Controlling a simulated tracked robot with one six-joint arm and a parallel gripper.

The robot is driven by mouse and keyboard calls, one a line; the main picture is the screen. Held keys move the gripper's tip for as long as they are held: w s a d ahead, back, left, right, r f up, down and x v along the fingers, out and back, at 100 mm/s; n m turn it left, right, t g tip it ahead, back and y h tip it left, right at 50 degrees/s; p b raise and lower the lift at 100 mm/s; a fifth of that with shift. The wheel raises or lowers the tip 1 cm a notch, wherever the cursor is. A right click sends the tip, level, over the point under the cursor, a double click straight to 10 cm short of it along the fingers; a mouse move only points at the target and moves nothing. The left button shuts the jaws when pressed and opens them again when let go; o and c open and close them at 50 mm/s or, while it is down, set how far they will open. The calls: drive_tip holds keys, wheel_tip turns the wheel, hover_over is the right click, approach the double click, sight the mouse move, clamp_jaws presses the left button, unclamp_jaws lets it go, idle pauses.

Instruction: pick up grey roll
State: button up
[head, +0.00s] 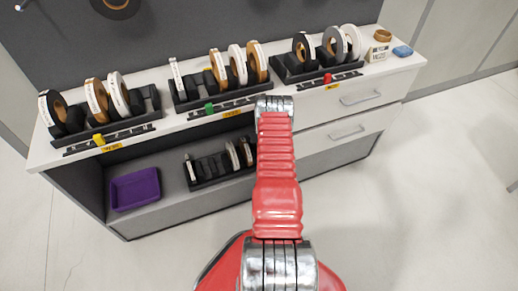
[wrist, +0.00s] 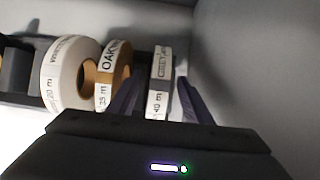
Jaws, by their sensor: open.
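The grey roll (wrist: 158,88) stands on edge in a dark rack, its pale label facing me in the wrist view. My gripper (wrist: 159,80) is open, with one dark finger on each side of this roll. I cannot tell whether either finger touches it. In the head view my arm hides the gripper and this roll. Another grey-looking roll (head: 336,44) stands in the right rack on the cabinet top.
An oak roll (wrist: 113,75) and a white roll (wrist: 68,78) stand left of the grey roll, the oak one close to my left finger. A shelf wall (wrist: 240,70) rises on the right. A purple tray (head: 135,189) lies on the lower shelf.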

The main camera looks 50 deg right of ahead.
drive_tip(key=shift+c, duration=0.6)
clamp_jaws()
idle(0.4)
